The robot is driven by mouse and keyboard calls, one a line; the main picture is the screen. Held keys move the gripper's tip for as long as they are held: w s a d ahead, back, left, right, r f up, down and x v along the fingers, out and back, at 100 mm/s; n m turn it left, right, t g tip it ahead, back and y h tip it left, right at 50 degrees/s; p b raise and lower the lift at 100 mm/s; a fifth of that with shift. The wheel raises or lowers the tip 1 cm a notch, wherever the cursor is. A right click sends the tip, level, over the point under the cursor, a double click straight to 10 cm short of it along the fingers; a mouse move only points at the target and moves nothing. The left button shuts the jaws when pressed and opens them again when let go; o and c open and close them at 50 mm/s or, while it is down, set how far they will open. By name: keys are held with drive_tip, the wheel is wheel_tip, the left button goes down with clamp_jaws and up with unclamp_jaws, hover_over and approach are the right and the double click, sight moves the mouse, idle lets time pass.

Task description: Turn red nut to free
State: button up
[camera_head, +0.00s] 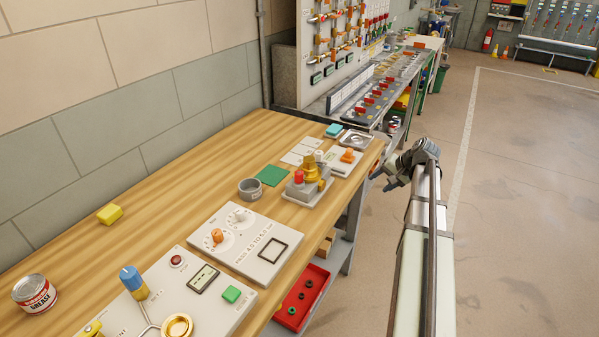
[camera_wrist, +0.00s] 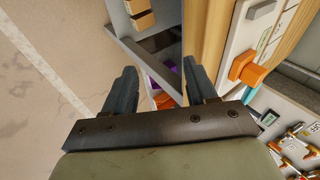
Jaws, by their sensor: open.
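A small red nut or cap (camera_head: 299,177) stands on a grey-based brass fitting (camera_head: 311,190) near the right edge of the wooden bench, in the head view. A brass part and a pale cap stand beside it. The red nut cannot be made out in the wrist view. My gripper (camera_head: 386,173) is off the bench's right edge, beyond and to the right of the fitting. In the wrist view my gripper (camera_wrist: 160,82) is open, its two dark fingers apart with nothing between them.
An orange knob (camera_head: 347,155) on a white plate lies close to my gripper; it shows in the wrist view (camera_wrist: 246,69). The wooden bench (camera_head: 165,208) carries a grey cup (camera_head: 251,188), a green square (camera_head: 272,175) and control panels (camera_head: 245,240). Open floor (camera_head: 520,200) lies to the right.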

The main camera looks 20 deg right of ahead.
drive_tip(key=a+r+n+g+h, duration=0.15)
drive_tip(key=a+r+n, duration=0.35)
drive_tip(key=a+r, duration=0.95)
drive_tip(key=n+h, duration=0.2)
drive_tip(key=n, duration=0.2)
approach(299, 173)
drive_tip(key=shift+x, duration=4.6)
drive_tip(key=shift+c, duration=0.2)
drive_tip(key=c, duration=1)
